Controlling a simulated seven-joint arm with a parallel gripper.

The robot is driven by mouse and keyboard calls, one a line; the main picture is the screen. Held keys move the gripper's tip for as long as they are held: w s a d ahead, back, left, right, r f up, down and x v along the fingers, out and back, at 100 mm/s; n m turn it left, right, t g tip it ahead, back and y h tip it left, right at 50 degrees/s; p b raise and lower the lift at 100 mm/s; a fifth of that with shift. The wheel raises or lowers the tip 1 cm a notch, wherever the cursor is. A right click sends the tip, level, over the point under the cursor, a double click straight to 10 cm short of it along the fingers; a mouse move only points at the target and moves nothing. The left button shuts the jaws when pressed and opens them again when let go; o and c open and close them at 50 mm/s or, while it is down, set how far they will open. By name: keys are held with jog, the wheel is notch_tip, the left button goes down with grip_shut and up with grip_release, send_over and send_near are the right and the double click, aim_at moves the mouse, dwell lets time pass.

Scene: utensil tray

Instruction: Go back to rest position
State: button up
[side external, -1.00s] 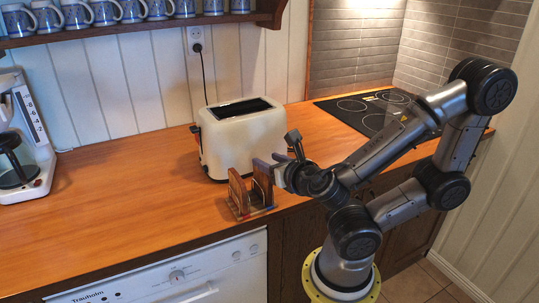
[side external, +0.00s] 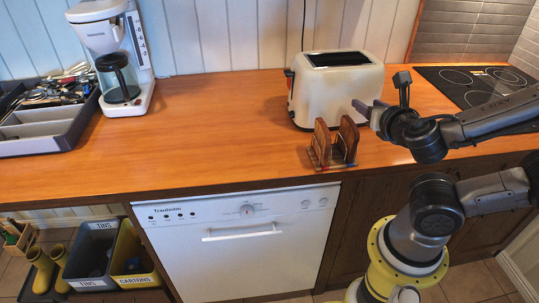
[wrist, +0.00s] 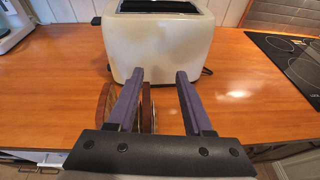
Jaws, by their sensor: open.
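My gripper (side external: 362,107) is held above the counter, just right of and above a small rack (side external: 322,164) and in front of the cream toaster (side external: 338,92). In the wrist view, my gripper's two fingers (wrist: 160,75) are wide apart with nothing between them. The rack holds two upright brown slices that look like toast, one of them at the left (side external: 321,140). In the wrist view a slice (wrist: 147,108) shows between the fingers' lines but lower down, partly hidden by the left finger. The toaster (wrist: 160,45) stands beyond the fingertips.
A coffee maker (side external: 113,50) and a grey utensil tray (side external: 72,135) stand at the left of the wooden counter (side external: 215,130). A black hob (side external: 470,92) lies at the right. A white dishwasher (side external: 240,250) is below. The counter left of the toaster is clear.

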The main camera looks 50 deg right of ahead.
jog(key=s+d+m+g+y, duration=0.1)
jog(key=s+m+g, duration=0.4)
jog(key=m, duration=0.4)
jog(key=w+a+m+y, duration=0.1)
jog(key=a+m+y, duration=0.8)
jog(key=a+m, duration=0.5)
jog(key=m, duration=0.3)
jog(key=shift+w+a+r+t+y, duration=0.25)
jog(key=shift+a+t+y, duration=0.1)
jog(key=shift+t+y, duration=0.05)
